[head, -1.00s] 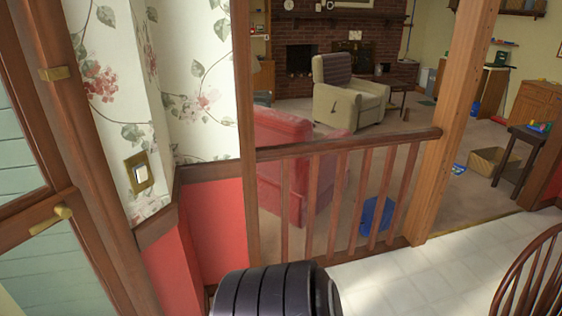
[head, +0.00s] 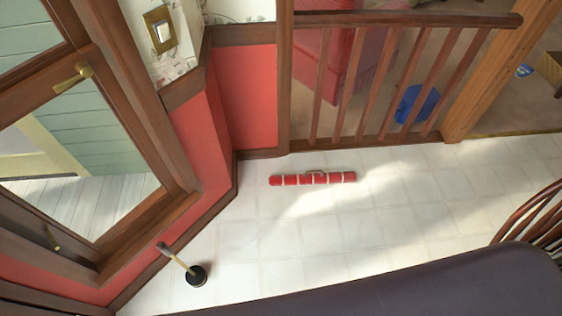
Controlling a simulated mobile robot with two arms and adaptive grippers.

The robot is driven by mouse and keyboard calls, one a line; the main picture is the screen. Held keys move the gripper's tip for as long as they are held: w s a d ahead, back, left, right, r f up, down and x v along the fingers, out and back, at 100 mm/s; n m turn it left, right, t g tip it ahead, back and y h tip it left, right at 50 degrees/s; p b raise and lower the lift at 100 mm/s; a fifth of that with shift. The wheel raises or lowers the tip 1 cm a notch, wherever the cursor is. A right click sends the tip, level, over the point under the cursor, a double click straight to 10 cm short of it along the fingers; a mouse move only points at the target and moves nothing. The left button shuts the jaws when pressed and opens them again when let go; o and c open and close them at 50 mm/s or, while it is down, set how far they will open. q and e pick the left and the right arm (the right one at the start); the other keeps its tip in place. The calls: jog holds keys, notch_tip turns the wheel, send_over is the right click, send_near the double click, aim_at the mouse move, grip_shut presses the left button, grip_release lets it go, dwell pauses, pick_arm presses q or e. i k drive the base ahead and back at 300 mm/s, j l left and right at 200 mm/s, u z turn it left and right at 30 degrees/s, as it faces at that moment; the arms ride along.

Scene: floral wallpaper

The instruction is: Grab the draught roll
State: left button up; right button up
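The draught roll (head: 312,179) is a red roll with pale bands and a small handle on top. It lies on the white tiled floor in the middle of the head view, a little in front of the wooden railing and apart from it. Neither of my grippers is in view.
A plunger-like thing with a black base (head: 196,275) stands on the floor at the lower left. A glazed wooden door (head: 160,150) is at the left. The railing (head: 400,75) closes the back. A wooden chair (head: 540,215) is at the right edge. The tiles around the roll are clear.

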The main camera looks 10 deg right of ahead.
aim_at(318, 177)
jog(key=z, duration=0.65)
